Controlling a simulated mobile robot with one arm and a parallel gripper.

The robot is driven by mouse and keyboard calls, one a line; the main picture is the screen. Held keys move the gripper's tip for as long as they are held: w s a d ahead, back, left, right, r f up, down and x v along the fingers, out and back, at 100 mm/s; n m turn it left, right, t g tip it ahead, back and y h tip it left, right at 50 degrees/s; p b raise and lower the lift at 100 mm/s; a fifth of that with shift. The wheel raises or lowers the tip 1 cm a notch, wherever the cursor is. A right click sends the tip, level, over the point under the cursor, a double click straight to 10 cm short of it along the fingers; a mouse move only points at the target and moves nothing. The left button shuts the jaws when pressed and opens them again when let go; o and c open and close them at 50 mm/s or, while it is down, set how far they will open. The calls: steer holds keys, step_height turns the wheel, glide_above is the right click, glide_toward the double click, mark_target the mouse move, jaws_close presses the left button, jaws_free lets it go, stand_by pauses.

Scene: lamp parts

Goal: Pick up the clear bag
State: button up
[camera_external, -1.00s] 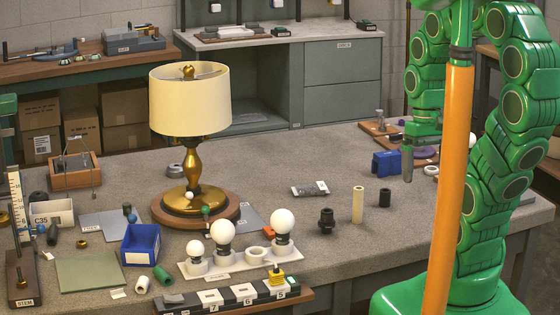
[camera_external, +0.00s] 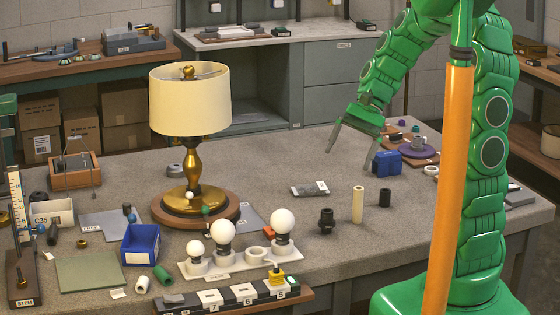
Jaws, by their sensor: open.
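The clear bag (camera_external: 310,188) lies flat on the grey worktable, right of the lamp. It looks like a small see-through packet with greyish contents and a pale part at its left end. My gripper (camera_external: 350,162) is open and empty above the table, up and to the right of the bag. Its two fingers point down and are spread wide apart. It does not touch the bag.
A brass lamp (camera_external: 192,165) stands left of the bag. A black fitting (camera_external: 326,221), a cream tube (camera_external: 358,205) and a black cylinder (camera_external: 385,197) stand to its right. A blue block (camera_external: 387,163) is near my gripper. Bulbs stand on a white holder (camera_external: 222,268) in front.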

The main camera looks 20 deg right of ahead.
steer(key=w+f+m+y, duration=0.3)
steer(key=w, duration=0.6)
steer(key=m+t+y, duration=0.4)
steer(key=m+t, duration=0.2)
steer(key=m, duration=0.6)
glide_toward(303, 187)
steer(key=shift+a+r, duration=0.25)
steer(key=shift+a, duration=0.55)
steer(key=shift+w+f, duration=0.15)
steer(key=shift+f+x, duration=0.15)
steer(key=shift+x, duration=1.75)
steer(key=shift+f+x, duration=0.15)
steer(key=shift+x, duration=1.75)
steer(key=shift+d, duration=0.1)
steer(key=shift+c, duration=0.4)
steer(key=c, duration=1)
steer(key=shift+r, duration=0.1)
